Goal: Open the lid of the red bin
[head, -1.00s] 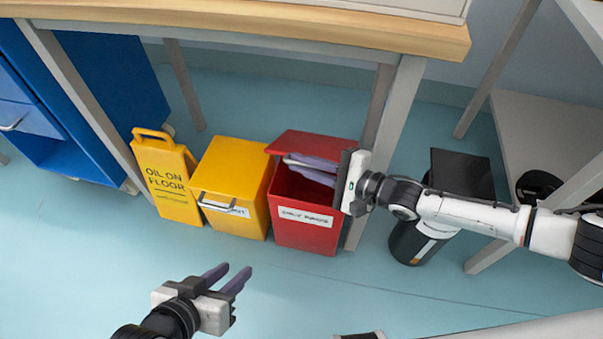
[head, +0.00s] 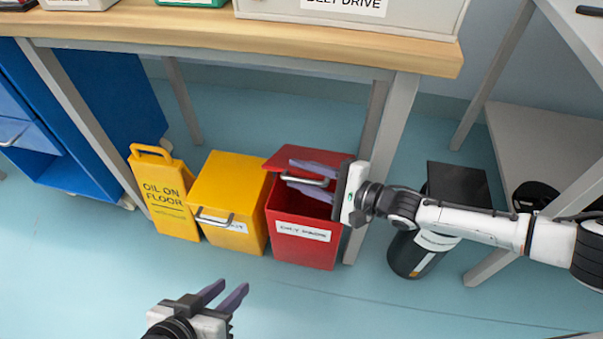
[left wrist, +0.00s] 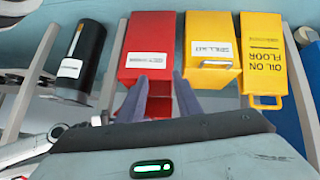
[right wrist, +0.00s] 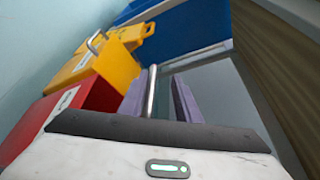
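The red bin (head: 302,249) stands under the table with its lid (head: 283,155) raised and its dark inside partly showing. The lid's metal handle (head: 308,182) lies between the spread fingers of my right gripper (head: 312,180). In the right wrist view the handle (right wrist: 150,92) runs close to the left finger, with a gap to the right one. My right gripper is open around it. My left gripper (head: 223,296) is open and empty, in front of the bins; the red bin (left wrist: 151,52) also shows in the left wrist view.
A yellow bin (head: 229,190) stands left of the red bin, then a yellow oil-on-floor sign (head: 164,197). A table leg (head: 386,145) is close on the right, with a black bin (head: 414,252) beyond. The table top (head: 240,40) overhangs. Floor in front is clear.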

